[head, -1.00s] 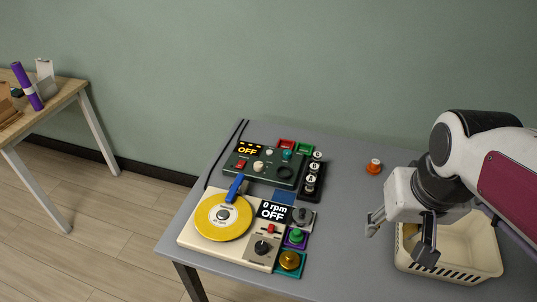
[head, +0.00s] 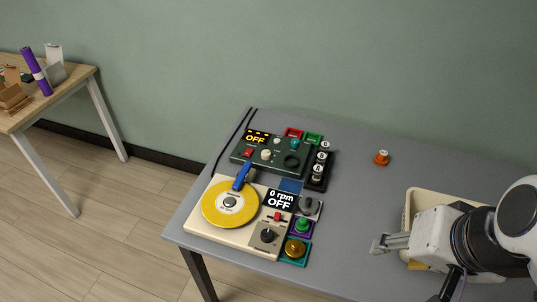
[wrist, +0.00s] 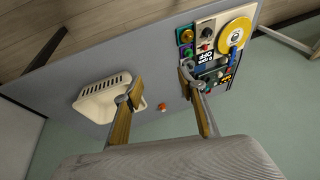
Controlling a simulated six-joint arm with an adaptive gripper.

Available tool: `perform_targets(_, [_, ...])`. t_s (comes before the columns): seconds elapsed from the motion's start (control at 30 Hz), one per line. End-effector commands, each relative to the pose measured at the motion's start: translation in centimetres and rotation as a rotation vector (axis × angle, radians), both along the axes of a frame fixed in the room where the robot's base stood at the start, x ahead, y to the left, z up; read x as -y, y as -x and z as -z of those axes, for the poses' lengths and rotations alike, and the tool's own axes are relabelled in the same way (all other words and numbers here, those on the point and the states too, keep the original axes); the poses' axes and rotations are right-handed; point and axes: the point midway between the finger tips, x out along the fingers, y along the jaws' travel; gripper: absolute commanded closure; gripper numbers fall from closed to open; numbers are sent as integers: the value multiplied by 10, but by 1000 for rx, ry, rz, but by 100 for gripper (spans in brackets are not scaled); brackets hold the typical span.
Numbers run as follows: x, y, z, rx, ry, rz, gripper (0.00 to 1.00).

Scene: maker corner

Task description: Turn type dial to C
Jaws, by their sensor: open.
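A dark green control box (head: 270,158) stands on the grey table with an OFF display, a red switch (head: 249,152), a cream knob (head: 266,155), a teal knob (head: 295,144) and a black round part (head: 292,161). A cream turntable unit (head: 205,231) in front of it has a yellow disc (head: 222,213) and a black knob (head: 267,236). The lettering is too small to tell which is the type dial. My gripper (head: 384,243) is open, over the left part of the cream bin, well right of both units. In the wrist view my fingers (wrist: 155,88) are apart and empty.
A cream bin (head: 414,205) is under my gripper. An orange-capped small item (head: 382,158) stands behind it. A black rack (head: 317,170) and small coloured trays (head: 301,227) line the units' right side. The table between them and the bin is clear.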

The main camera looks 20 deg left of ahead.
Motion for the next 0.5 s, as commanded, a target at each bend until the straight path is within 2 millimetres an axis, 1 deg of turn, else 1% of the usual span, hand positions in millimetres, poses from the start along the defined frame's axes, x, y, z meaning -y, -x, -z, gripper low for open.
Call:
perform_targets(0.27, [-28,-14,-3,-43,-134,62,60])
perform_targets(0.37, [-44,-24,-5,-71,-203,92,60])
perform_targets(0.5, [-71,-42,-7,-124,-312,143,60])
